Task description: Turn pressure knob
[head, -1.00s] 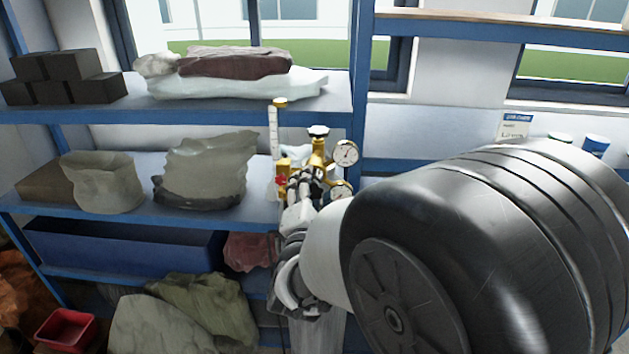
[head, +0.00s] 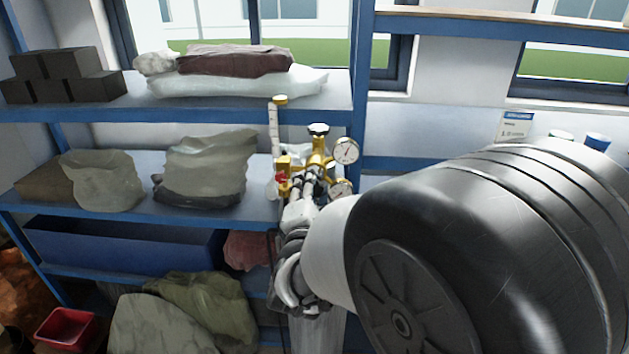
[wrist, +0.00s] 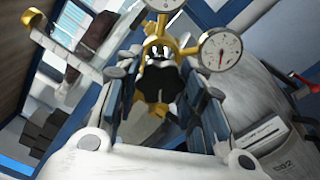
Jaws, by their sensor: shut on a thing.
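A brass-yellow gas regulator (head: 319,160) stands at the right end of the blue shelving, with a round white gauge (head: 345,151) at its upper right and a second gauge (head: 340,188) lower down. In the wrist view the regulator's black pressure knob (wrist: 160,80) sits between the dark finger pads, with the gauge (wrist: 220,50) just beyond. My gripper (head: 309,184) is shut on this knob, and it fills the middle of the wrist view (wrist: 162,88). In the head view my fingers hide the knob.
A clear flow tube (head: 273,130) and a red knob (head: 281,177) are close left of my fingers. Shelves (head: 200,113) with sacks (head: 205,170) and dark blocks (head: 68,75) fill the left. A blue upright (head: 360,90) stands close behind the regulator.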

